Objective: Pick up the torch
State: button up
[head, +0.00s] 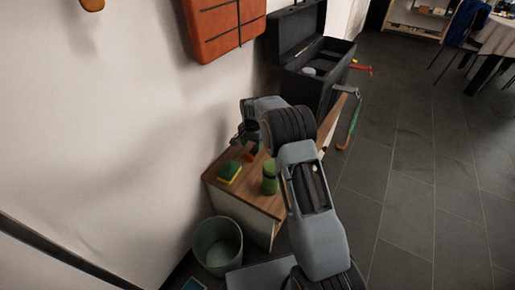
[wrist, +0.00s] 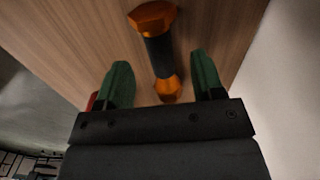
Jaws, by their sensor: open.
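The torch (wrist: 158,55) has an orange head, a black grip and an orange tail end. In the wrist view it lies on the wooden top, lengthwise, with its tail between my fingers and its head beyond the fingertips. My gripper (wrist: 160,60) is open, with one green finger on each side of the torch, and neither visibly touches it. In the head view my gripper (head: 239,138) is over the back of the small cabinet (head: 224,176), and a bit of the torch's orange (head: 251,155) shows below it. My arm hides part of the cabinet top.
A green and yellow sponge (head: 229,172) and a green bottle (head: 269,178) stand on the cabinet top near the front. A grey-green bin (head: 217,246) is on the floor before it. An open black toolbox (head: 310,62) stands behind, and the wall is close on the left.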

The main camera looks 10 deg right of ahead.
aim_at(253, 150)
jog(key=f, duration=0.1)
jog(key=f+b, duration=0.1)
jog(key=f, duration=0.1)
jog(key=f+b, duration=0.1)
jog(key=shift+w+d+f, duration=0.1)
jog(key=shift+d+f, duration=0.15)
jog(key=shift+f, duration=0.15)
jog(key=shift+r, duration=0.1)
jog(key=c, duration=1.1)
